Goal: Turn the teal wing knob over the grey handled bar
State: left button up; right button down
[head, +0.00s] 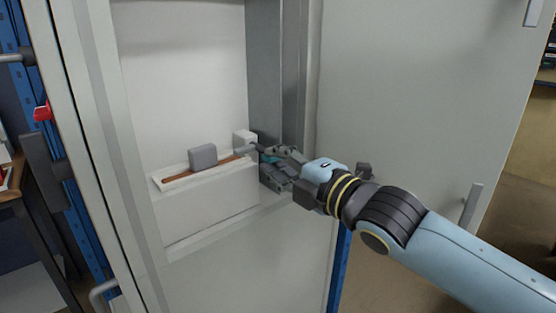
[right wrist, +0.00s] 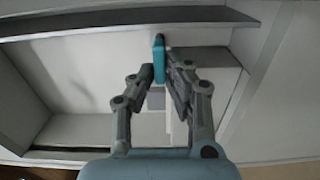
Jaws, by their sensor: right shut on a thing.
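The teal wing knob (right wrist: 159,60) is a flat upright piece between the fingers of my right gripper (right wrist: 160,76) in the right wrist view. My right gripper (head: 272,165) is shut on it at the right side of the cabinet recess in the head view. A grey block (head: 203,156) stands on a brown strip along a white ledge, left of the gripper. It may be the handle of the grey bar, but I cannot tell. My left gripper is out of view.
The white ledge (head: 212,206) fills the lower recess, and a white block (head: 244,138) stands at its back right. The cabinet's grey side wall (head: 277,70) is close to my right gripper. An open door (head: 415,90) with a handle (head: 471,207) is at the right.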

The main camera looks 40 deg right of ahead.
jog(key=shift+f, duration=0.1)
dwell(0.3)
jog(key=c, duration=1.4)
grip_release()
jog(key=shift+o, duration=0.2)
jog(key=shift+s, duration=0.1)
jog(key=s, duration=1.1)
jog(key=shift+s+d, duration=0.4)
jog(key=shift+d, duration=0.05)
